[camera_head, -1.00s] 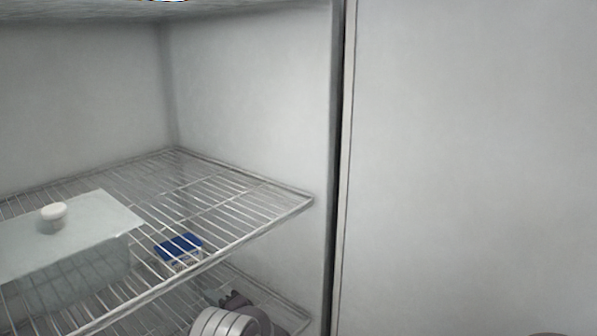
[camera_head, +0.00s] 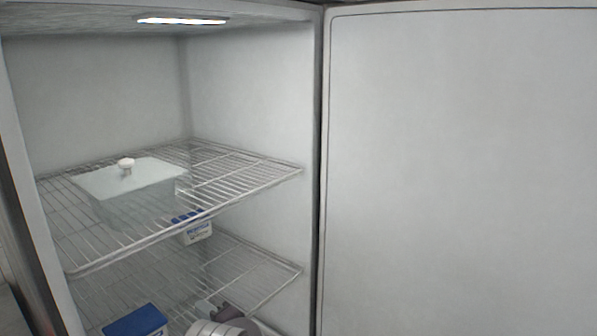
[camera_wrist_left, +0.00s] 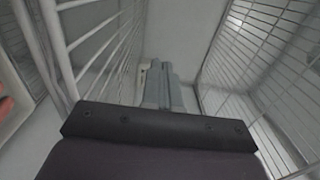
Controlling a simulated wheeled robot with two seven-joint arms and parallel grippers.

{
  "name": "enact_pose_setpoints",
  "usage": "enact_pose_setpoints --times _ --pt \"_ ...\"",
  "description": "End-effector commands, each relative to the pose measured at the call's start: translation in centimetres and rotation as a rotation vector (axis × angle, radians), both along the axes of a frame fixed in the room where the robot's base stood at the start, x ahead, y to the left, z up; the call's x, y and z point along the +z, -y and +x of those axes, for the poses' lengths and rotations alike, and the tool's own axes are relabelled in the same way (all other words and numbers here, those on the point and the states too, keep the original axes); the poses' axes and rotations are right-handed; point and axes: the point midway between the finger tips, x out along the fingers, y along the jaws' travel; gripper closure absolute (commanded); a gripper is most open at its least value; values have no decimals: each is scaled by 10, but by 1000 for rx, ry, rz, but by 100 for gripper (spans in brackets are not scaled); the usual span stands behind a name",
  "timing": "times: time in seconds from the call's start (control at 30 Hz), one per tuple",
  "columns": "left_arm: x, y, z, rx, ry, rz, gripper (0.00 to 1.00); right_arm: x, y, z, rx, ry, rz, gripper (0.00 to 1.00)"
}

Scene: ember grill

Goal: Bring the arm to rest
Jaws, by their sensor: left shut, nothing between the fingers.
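My left arm reaches into an open white fridge, low in the head view. Its gripper (camera_head: 206,307) is partly hidden by the wrist, below the lower wire shelf (camera_head: 255,290) or near its level; I cannot tell which. In the left wrist view the two grey fingers (camera_wrist_left: 161,88) are together with nothing between them. Wire racks run on both sides of the fingers there. My right gripper is in no view.
A lidded translucent container (camera_head: 140,205) stands on the upper wire shelf (camera_head: 245,168). A blue-and-white tub (camera_head: 198,232) shows under that shelf. A blue-lidded box (camera_head: 137,321) is at the bottom. The open door (camera_head: 460,170) fills the right side.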

Motion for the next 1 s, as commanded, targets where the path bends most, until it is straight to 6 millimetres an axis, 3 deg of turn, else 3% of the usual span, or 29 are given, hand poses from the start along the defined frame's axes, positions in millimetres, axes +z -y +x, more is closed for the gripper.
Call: enact_pose_setpoints --times 0.37,0.47,0.57,0.67,0.77,0.8,0.9,1.0 --pt "42 23 16 -294 97 -415 100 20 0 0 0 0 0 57" --pt "54 36 6 -375 85 -614 100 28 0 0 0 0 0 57" --pt "64 52 -19 -418 35 -854 100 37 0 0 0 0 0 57" --pt "71 66 -71 -379 -69 -1122 100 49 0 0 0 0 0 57" --pt "73 71 -146 -225 -210 -1353 100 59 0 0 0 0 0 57" --pt "73 70 -181 -133 -266 -1421 100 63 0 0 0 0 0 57" --pt "72 63 -260 107 -370 -1515 100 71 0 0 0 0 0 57" --pt "73 53 -314 287 -422 -1531 100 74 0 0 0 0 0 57"
